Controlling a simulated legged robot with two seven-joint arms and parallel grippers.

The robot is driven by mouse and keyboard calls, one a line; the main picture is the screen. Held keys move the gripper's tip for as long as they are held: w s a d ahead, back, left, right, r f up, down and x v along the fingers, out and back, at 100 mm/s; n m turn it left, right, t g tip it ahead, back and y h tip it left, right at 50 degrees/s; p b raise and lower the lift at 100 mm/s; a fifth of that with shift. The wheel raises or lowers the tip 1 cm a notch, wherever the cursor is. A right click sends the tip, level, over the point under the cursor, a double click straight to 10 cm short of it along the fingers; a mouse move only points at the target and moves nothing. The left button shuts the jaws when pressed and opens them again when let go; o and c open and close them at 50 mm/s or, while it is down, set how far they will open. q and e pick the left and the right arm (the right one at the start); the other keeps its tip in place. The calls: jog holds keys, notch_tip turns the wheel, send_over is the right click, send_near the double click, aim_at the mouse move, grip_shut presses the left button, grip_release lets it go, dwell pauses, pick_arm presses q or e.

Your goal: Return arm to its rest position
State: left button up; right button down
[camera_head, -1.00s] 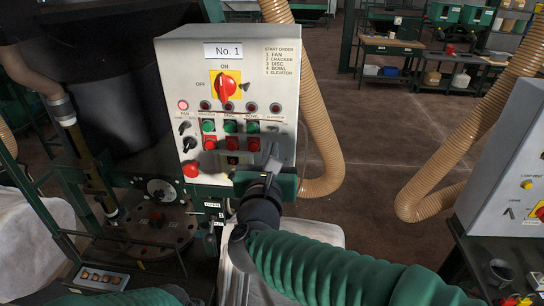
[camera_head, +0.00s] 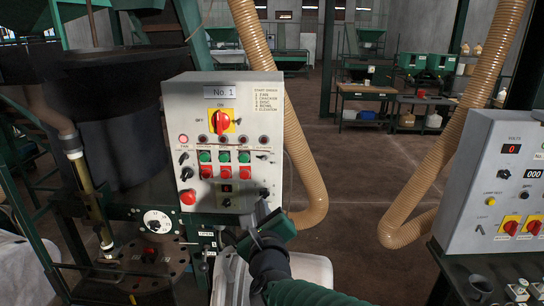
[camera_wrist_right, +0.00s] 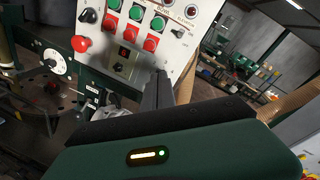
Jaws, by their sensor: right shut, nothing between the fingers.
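My right gripper (camera_head: 262,222) is in front of the lower right part of the No. 1 control panel (camera_head: 180,100), its fingers together and empty. In the right wrist view the dark closed fingers (camera_wrist_right: 158,92) point up toward the panel's lower edge, beside its lower buttons. I cannot tell whether they touch the panel. The green gripper body (camera_head: 275,228) and green-sleeved right arm (camera_head: 310,293) come in from the bottom. The panel has a red knob on yellow (camera_head: 222,122), green and red buttons and one lit red lamp (camera_head: 183,139). My left gripper is not in view.
A beige hose (camera_head: 300,160) hangs right behind the panel. A second hose (camera_head: 455,150) and another grey control panel (camera_head: 500,170) stand at the right. A dark hopper (camera_head: 120,110) and round machine plate (camera_head: 145,285) are at the left. Open floor (camera_head: 350,180) lies between the panels.

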jog(key=s+d+f+n+g, duration=0.4)
jog(key=d+f+n, duration=0.2)
jog(key=f+n, duration=0.3)
jog(key=s+d+f+n+g, duration=0.3)
jog(key=d+f+n, duration=0.4)
jog(key=f, duration=0.4)
jog(key=s+d+f+n+g+h, duration=0.1)
jog(key=s+d+f+n+g, duration=0.2)
jog(key=s, duration=0.6)
jog(key=s+d+f+n+g+h, duration=0.1)
jog(key=s+d+f+n+g, duration=0.3)
jog(key=s+d+f+n, duration=0.3)
jog(key=s+d+f, duration=0.1)
jog(key=s+d, duration=0.1)
jog(key=s, duration=0.1)
jog(key=shift+f+n+h, duration=0.3)
jog(key=shift+f+n, duration=0.1)
jog(key=shift+w, duration=0.1)
jog(key=shift+d, duration=0.1)
